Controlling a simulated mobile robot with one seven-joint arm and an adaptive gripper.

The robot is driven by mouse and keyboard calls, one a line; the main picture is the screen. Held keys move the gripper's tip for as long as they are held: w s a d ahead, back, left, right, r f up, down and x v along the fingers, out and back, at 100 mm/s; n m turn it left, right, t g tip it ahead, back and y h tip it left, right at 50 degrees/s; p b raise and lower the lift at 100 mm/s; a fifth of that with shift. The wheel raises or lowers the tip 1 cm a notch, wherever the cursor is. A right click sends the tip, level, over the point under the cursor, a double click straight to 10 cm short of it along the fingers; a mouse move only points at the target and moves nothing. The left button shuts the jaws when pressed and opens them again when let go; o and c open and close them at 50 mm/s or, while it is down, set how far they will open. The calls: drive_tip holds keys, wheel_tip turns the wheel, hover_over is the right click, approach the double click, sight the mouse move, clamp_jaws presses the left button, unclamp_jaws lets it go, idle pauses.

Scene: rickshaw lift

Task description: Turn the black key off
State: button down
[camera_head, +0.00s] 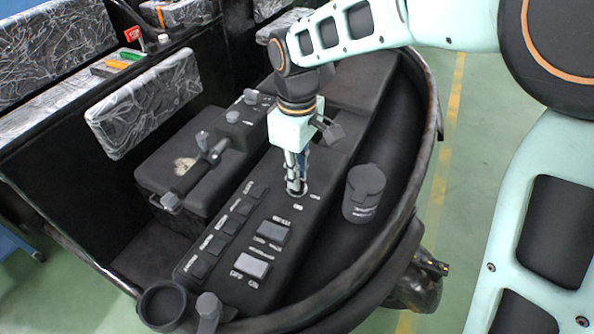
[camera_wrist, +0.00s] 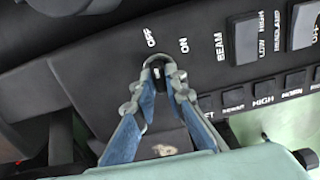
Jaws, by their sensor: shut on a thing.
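The black key (camera_wrist: 158,71) sits in its round lock on the dark console, between my fingertips in the wrist view. The words OFF and ON are printed beside the lock, and a small white mark shows on the key. My gripper (camera_wrist: 160,66) is shut on the key, one finger on each side. In the head view my gripper (camera_head: 296,188) points down at the console (camera_head: 225,285), with its fingertips at the lock. There the fingers hide the key. I cannot tell exactly which label the key points to.
Large rocker switches (camera_head: 274,232) and a row of small buttons (camera_head: 224,222) lie near the lock. A black cup-like container (camera_head: 365,192) stands close on the right. A lever (camera_head: 217,150) rises on the left. A curved black rim (camera_head: 425,140) bounds the console.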

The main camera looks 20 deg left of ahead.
drive_tip(key=shift+n, duration=0.3)
drive_tip(key=c, duration=2)
unclamp_jaws()
drive_tip(key=shift+o, duration=0.2)
wheel_tip(320, 180, up, 12)
drive_tip(key=shift+s, duration=0.15)
